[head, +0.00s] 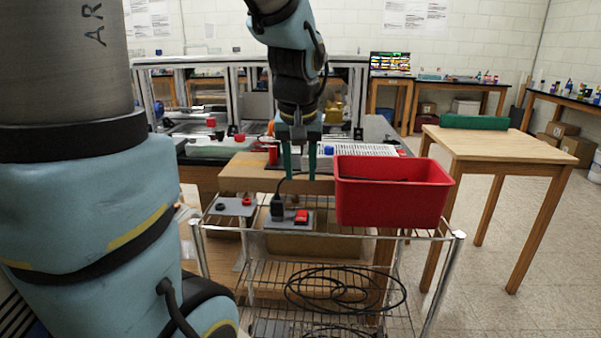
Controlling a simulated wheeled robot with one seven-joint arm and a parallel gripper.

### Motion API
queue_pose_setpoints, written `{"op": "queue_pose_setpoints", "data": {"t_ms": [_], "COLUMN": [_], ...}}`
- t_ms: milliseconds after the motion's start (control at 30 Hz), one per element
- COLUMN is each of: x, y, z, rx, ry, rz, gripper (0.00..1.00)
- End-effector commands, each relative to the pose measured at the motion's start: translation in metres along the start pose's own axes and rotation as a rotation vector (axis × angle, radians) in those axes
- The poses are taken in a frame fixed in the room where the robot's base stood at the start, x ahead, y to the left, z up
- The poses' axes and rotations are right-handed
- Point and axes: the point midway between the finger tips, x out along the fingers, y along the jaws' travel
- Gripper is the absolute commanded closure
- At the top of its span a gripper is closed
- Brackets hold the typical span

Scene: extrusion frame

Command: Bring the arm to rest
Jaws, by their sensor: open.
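My gripper (298,162) points downward near the middle of the head view, above the wire cart. Its two green fingers are apart, with nothing visible between them. A red bin (392,190) is just to the right of the fingers. Below the gripper, a small grey plate with a red block (301,216) and a black piece (277,208) sits on the cart. My large blue arm link fills the left side of the view and hides what is behind it.
The wire cart (325,235) has coiled black cable (345,290) on its lower shelf. A second grey plate (232,206) lies at its left. A wooden table (500,145) with a green roll (474,122) stands right. An extrusion frame (250,60) is behind.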

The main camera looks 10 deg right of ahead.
Motion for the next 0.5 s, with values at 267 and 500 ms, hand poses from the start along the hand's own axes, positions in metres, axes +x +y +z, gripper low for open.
{"op": "queue_pose_setpoints", "data": {"t_ms": [267, 500], "x": [0.027, 0.062], "y": [-0.041, -0.101], "z": [0.024, 0.080], "rx": [-0.030, -0.078], "ry": [-0.055, -0.139], "rz": [-0.014, -0.019], "gripper": [0.57, 0.57]}}
